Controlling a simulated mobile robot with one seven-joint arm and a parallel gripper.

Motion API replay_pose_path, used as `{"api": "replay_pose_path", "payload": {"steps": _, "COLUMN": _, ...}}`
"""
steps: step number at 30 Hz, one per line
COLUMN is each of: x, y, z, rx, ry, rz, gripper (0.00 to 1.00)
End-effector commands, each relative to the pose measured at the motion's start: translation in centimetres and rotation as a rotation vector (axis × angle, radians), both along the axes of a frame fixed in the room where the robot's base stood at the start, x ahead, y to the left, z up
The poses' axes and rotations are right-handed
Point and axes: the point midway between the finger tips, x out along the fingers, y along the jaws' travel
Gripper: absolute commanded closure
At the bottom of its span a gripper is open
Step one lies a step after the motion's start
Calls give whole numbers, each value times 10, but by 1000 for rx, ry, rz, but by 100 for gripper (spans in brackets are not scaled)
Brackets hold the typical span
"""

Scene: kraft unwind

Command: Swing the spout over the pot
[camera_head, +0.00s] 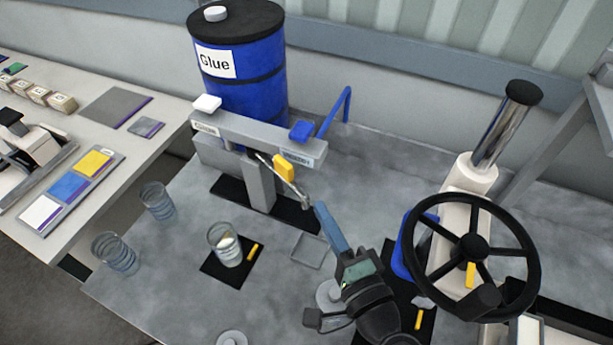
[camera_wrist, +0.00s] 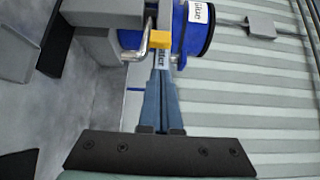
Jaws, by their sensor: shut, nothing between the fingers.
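The spout (camera_head: 296,188) is a thin silver tube with a yellow tab (camera_head: 284,168), below the grey beam in front of the glue drum. It points down and to the right, away from the pot. The pot (camera_head: 226,246) looks like a clear glass jar with pale contents, upright on a black square mat (camera_head: 211,269). My gripper (camera_head: 319,206) is shut and empty, its blue fingertips close to the spout's lower end; I cannot tell whether they touch. In the wrist view my fingertips (camera_wrist: 160,76) are together below the yellow tab (camera_wrist: 160,39). The pot is not recognizable there.
The blue glue drum (camera_head: 240,75) stands behind the grey beam (camera_head: 255,135). Two empty glasses (camera_head: 158,201) (camera_head: 116,254) stand left of the pot. A black handwheel (camera_head: 475,247) on a white press is at right. A shallow square tray (camera_head: 307,251) lies between pot and arm.

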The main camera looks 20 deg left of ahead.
Motion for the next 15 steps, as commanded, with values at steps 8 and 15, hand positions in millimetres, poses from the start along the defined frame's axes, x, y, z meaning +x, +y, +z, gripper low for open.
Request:
{"api": "replay_pose_path", "payload": {"steps": 8, "x": 27, "y": 28, "z": 5, "rx": 1, "ry": -1, "rz": 5, "gripper": 100}}
{"api": "replay_pose_path", "payload": {"steps": 15, "x": 57, "y": 57, "z": 4, "rx": 0, "ry": -1, "rz": 2, "gripper": 100}}
